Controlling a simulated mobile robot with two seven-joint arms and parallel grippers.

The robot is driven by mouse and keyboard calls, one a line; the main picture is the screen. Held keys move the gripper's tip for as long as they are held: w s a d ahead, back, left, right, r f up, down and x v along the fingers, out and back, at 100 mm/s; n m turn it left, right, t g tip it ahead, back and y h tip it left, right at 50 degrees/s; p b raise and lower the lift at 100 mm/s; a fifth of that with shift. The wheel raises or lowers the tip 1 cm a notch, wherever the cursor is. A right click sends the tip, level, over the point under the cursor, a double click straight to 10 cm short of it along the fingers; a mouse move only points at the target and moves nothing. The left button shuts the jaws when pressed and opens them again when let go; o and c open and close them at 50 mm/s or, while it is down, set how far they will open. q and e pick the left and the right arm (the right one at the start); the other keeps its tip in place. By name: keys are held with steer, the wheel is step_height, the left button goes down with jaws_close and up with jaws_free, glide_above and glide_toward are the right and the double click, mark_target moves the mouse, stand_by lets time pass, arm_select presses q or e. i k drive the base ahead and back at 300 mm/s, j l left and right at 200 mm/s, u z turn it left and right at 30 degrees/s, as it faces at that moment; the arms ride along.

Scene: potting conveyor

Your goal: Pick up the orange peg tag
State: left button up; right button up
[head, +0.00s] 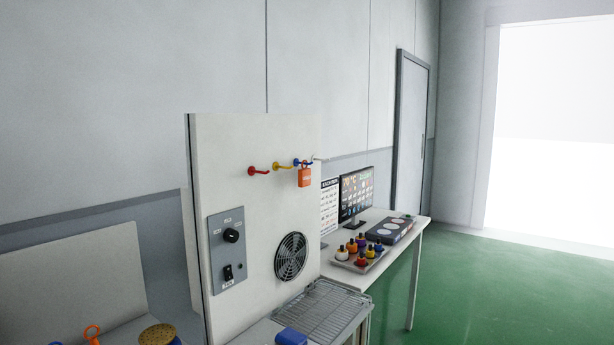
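An orange tag (305,178), shaped like a padlock with a loop on top, hangs on the upright white panel (212,160). Its loop appears to be on the blue peg (299,163), though the contact is too small to tell for sure. A red peg (258,170), a yellow peg (281,166) and a white peg (319,158) are in the same row. Another orange thing with a ring-shaped top (92,331) is partly cut off at the bottom left. Neither of my grippers is in view.
Below the pegs are a control box (228,250) and a round fan grille (291,257). A side table holds a tray of small bottles (346,262) and a monitor (356,195). Green floor at right is clear.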

mark_target(304, 174)
steer(key=i+l+u, duration=0.1)
steer(key=i+l, duration=0.45)
steer(key=l, duration=0.2)
steer(key=i+l+u, duration=0.15)
steer(key=i+l, duration=0.15)
steer(key=i+l+u, duration=0.1)
steer(key=i+l, duration=0.15)
steer(key=l, duration=0.25)
steer(key=i+l, duration=0.25)
steer(key=l, duration=0.2)
steer(key=u, duration=0.05)
